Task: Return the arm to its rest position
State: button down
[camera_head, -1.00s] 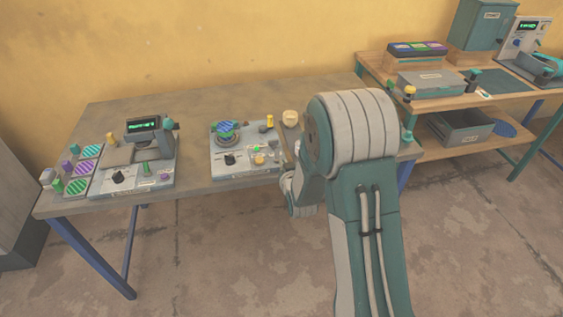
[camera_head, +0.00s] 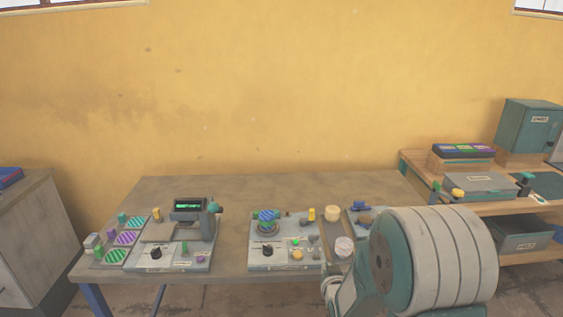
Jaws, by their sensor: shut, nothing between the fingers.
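My arm shows at the lower right, with its large grey banded joint in front of the table's right end. A smaller pale arm part shows to the left of that joint, at the table's front edge. My gripper is not visible; it is out of the picture or hidden by the arm. The table (camera_head: 330,187) carries a left station (camera_head: 170,260) with a lit green display and a middle station (camera_head: 275,262) with a blue-green striped disc (camera_head: 267,215) on a round seat.
Several striped plates, one of them purple (camera_head: 126,238), lie at the table's left end. A grey cabinet (camera_head: 40,215) stands at the far left. A wooden bench (camera_head: 412,163) at the right holds a grey box (camera_head: 480,182) and a teal cabinet (camera_head: 527,130). The table's back strip is clear.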

jog(key=s+r+g, duration=0.2)
jog(key=s+r, duration=0.3)
jog(key=r, duration=0.3)
jog(key=s+r+g, duration=0.3)
jog(key=s+r, duration=0.1)
jog(key=s, duration=0.8)
jog(key=s+r+g, duration=0.3)
jog(key=s+r, duration=0.2)
jog(key=s, duration=0.8)
jog(key=shift+s+g, duration=0.25)
jog(key=shift+g, duration=0.05)
